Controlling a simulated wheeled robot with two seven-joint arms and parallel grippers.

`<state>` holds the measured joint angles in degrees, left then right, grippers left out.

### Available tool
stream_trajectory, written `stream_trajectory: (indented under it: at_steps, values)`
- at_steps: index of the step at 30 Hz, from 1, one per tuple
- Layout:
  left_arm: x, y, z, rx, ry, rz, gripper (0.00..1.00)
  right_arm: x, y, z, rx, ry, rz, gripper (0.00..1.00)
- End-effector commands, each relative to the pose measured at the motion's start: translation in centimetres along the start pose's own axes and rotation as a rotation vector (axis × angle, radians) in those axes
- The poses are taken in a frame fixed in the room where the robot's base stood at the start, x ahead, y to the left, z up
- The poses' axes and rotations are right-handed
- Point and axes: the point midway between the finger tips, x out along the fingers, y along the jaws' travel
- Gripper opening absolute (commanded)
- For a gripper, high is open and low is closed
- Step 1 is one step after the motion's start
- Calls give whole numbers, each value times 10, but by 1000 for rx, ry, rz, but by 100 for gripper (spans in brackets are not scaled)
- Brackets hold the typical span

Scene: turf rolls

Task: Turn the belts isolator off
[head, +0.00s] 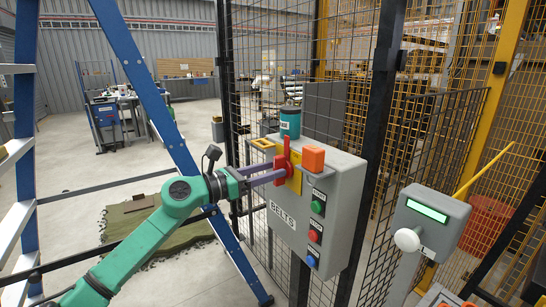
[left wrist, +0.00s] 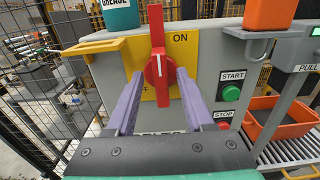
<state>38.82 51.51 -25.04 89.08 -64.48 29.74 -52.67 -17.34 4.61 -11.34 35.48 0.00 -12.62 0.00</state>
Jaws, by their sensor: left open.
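The belts isolator is a red rotary handle (head: 287,157) on a yellow plate, on the grey box (head: 328,215) marked BELTS. In the left wrist view the red handle (left wrist: 158,72) stands upright, with its white line near vertical and the word ON at its upper right. Lettering at the plate's lower left is mostly hidden. My left gripper (head: 279,175) is open, its purple fingers reaching to the handle. In the left wrist view the gripper's fingers (left wrist: 157,88) lie either side of the handle's lower part; I cannot tell whether they touch it. My right gripper is out of view.
On the box are a green start button (head: 317,207), a red stop button (head: 314,236) and a blue button (head: 311,261). A blue ladder (head: 160,110) stands left, mesh fencing behind.

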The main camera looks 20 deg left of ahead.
Motion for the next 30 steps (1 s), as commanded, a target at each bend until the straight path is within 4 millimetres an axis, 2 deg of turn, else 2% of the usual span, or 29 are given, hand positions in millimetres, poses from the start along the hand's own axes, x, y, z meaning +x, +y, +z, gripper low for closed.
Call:
stream_trajectory:
  at_steps: [3, 10, 11, 12, 15, 30]
  values:
    - [11, -1, 1, -1, 0, -1, 52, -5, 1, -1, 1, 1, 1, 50]
    - [12, 0, -2, -1, 1, 0, 52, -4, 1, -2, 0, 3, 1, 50]
    - [12, 0, -2, -1, 1, 0, 49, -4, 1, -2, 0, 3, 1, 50]
    - [12, 0, -2, -1, 1, 0, 33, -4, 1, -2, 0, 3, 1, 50]
    - [12, 0, -2, -1, 1, 0, 0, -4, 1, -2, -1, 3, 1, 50]
    - [12, 0, 0, -73, 1, 1, 0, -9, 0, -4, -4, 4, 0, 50]
